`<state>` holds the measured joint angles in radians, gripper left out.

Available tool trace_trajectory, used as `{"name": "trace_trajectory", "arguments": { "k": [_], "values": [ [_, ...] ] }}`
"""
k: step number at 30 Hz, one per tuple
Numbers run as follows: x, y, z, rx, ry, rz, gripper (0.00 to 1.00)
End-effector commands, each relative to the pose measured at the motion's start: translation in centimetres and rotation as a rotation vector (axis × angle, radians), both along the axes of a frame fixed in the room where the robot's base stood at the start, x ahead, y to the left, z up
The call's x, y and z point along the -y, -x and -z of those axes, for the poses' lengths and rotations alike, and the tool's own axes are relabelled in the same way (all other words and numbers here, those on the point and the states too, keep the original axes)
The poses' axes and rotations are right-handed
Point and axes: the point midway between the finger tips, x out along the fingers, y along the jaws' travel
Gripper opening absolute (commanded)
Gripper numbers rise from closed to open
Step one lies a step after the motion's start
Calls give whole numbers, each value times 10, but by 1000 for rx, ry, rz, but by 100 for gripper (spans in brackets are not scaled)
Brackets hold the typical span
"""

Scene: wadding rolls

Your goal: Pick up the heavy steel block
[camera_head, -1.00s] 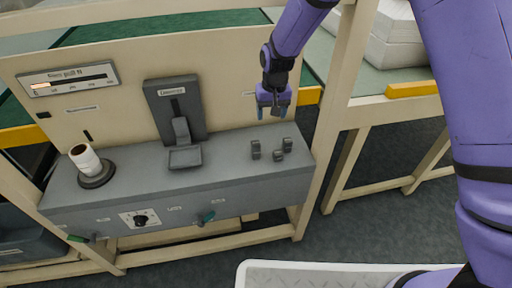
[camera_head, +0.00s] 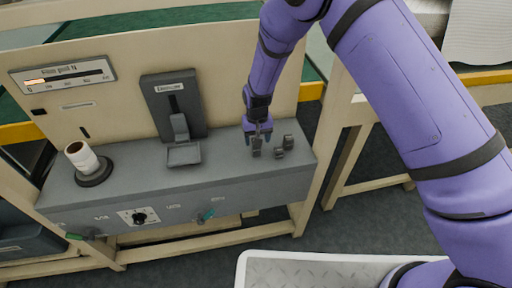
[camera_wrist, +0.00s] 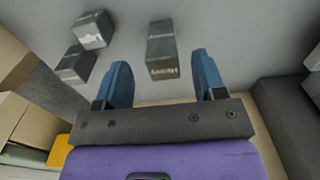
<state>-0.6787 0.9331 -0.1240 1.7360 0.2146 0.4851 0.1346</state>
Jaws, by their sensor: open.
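The heavy steel block (camera_head: 256,151) is a small dark grey block at the left of a group on the grey bench top. In the wrist view the block (camera_wrist: 161,44) carries a label that seems to read "Heavy". My gripper (camera_head: 257,136) is open and empty, just above and behind this block in the head view. In the wrist view its two blue fingers (camera_wrist: 161,62) point at the bench, and the block lies between their lines, at and beyond the tips. I cannot tell the remaining height. The fingers partly overlap the block's top in the head view.
Two more small grey blocks, one (camera_head: 288,142) and another (camera_head: 279,153), sit close to the right. A dark upright device (camera_head: 173,115) with a small tray stands left on the bench (camera_head: 225,165). A white roll (camera_head: 83,157) stands on a round base at the far left.

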Motion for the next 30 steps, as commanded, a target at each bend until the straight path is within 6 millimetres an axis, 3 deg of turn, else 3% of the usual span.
{"name": "trace_trajectory", "arguments": {
  "k": [9,19,20,28,30],
  "values": [
    [-4,-3,42,-2,2,-1,64],
    [-4,-3,49,0,0,0,64],
    [-4,-3,49,0,0,0,62],
    [-4,-3,49,0,0,0,0],
    [-4,-3,48,1,0,0,0]
  ]
}}
